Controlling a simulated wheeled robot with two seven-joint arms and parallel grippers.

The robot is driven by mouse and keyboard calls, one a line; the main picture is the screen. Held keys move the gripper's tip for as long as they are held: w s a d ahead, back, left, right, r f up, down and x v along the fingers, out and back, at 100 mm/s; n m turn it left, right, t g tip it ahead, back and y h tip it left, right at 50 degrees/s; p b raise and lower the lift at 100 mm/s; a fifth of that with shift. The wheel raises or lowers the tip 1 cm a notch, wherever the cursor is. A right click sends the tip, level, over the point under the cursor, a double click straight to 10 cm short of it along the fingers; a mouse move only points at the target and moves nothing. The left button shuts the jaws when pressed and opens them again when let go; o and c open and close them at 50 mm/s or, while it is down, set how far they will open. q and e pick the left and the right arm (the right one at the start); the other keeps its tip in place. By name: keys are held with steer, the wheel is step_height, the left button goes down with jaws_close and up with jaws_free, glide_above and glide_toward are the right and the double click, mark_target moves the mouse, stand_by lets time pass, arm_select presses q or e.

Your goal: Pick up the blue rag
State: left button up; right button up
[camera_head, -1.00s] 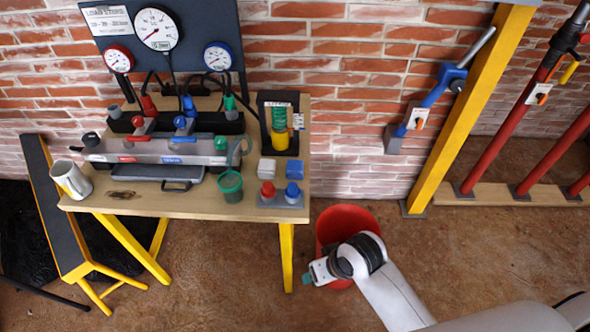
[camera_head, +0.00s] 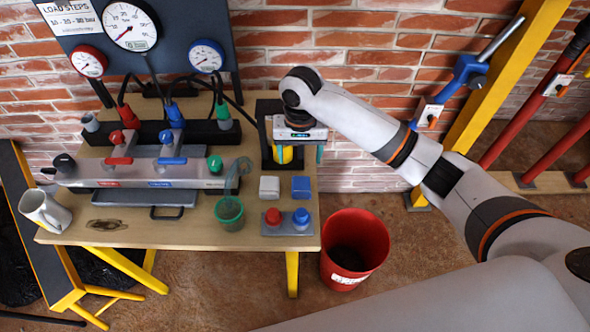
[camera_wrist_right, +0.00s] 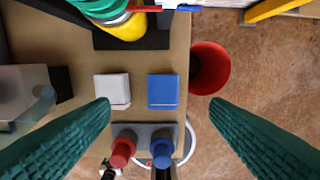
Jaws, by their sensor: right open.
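The blue rag (camera_head: 301,187) is a small folded square on the right part of the wooden table, beside a white one (camera_head: 269,187). In the right wrist view the blue rag (camera_wrist_right: 163,91) lies flat, between the two green fingers of my right gripper (camera_wrist_right: 160,120) and farther from the camera than they are. My right gripper (camera_head: 298,150) is open and empty, above the table near the black stand. No contact with the rag shows. My left gripper is not in view.
A panel with a red and a blue knob (camera_head: 287,221) sits just in front of the rags. A green cup (camera_head: 229,212) stands to the left. A red bucket (camera_head: 355,247) stands on the floor right of the table. Behind is the black stand (camera_head: 266,112).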

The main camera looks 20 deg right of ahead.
glide_above(302, 185)
step_height(302, 185, down, 5)
steer(key=shift+a+r, duration=0.15)
steer(key=shift+r, duration=0.05)
step_height(302, 185, down, 6)
steer(key=shift+r+p, duration=0.1)
steer(key=shift+p, duration=0.3)
steer(key=shift+f, duration=0.4)
steer(key=shift+c, duration=0.2)
steer(key=c, duration=1)
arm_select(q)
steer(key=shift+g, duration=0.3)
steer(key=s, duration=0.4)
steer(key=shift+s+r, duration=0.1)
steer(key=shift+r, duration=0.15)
arm_select(e)
step_height(302, 185, up, 10)
steer(key=shift+r, duration=0.1)
